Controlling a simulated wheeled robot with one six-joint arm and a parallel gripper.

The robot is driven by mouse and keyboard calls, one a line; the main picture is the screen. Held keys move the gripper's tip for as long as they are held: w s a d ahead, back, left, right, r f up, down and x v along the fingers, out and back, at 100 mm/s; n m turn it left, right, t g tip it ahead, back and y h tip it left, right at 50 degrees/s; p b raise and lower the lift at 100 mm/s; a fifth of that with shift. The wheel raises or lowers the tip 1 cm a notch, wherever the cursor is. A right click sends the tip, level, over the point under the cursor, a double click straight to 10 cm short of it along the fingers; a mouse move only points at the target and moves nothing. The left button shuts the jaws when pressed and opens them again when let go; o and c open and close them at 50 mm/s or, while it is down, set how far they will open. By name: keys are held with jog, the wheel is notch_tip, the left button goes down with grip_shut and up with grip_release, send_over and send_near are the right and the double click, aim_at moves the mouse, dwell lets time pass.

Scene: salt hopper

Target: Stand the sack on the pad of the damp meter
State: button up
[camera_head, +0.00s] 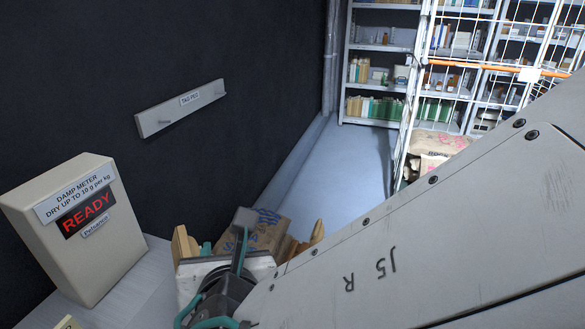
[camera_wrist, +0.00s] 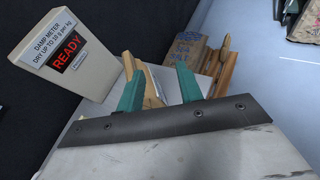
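The damp meter (camera_head: 85,230) is a cream box at the left, its red display reading READY; it also shows in the wrist view (camera_wrist: 62,55). I cannot make out its pad clearly. A brown sack with blue print (camera_wrist: 187,50) stands beyond my gripper in the wrist view, between wooden pieces; in the head view the sack (camera_head: 268,228) is partly hidden by my gripper. My gripper (camera_wrist: 155,62) has its two teal fingers spread apart, with no sack between them. A wooden piece (camera_wrist: 152,92) shows behind the gap between the fingers.
A pale bench top (camera_head: 125,302) lies beside the meter. A tag-peg rail (camera_head: 180,108) is on the dark wall. Wooden pieces flank the sack. Shelves (camera_head: 385,48), a wire mesh gate (camera_head: 440,60) and printed sacks (camera_head: 435,145) stand farther back. The aisle floor (camera_head: 335,165) is clear.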

jog(key=w+d+r+m+h, duration=0.2)
jog(key=w+d+m+h, duration=0.45)
jog(key=d, duration=0.65)
jog(key=d+m+g+h, duration=0.3)
jog(key=d+m+g, duration=0.2)
jog(key=d+m, duration=1)
jog(key=s+d+m+g+y, duration=0.2)
jog(key=s+d+m, duration=0.3)
jog(key=m, duration=0.3)
jog(key=s+d+r+m+g+y, duration=0.1)
jog(key=s+d+m+g+y, duration=0.2)
jog(key=s+m, duration=0.5)
jog(key=shift+d+m+g, duration=0.45)
jog(key=shift+d+g, duration=0.05)
jog(key=shift+d, duration=0.35)
jog(key=shift+a, duration=0.1)
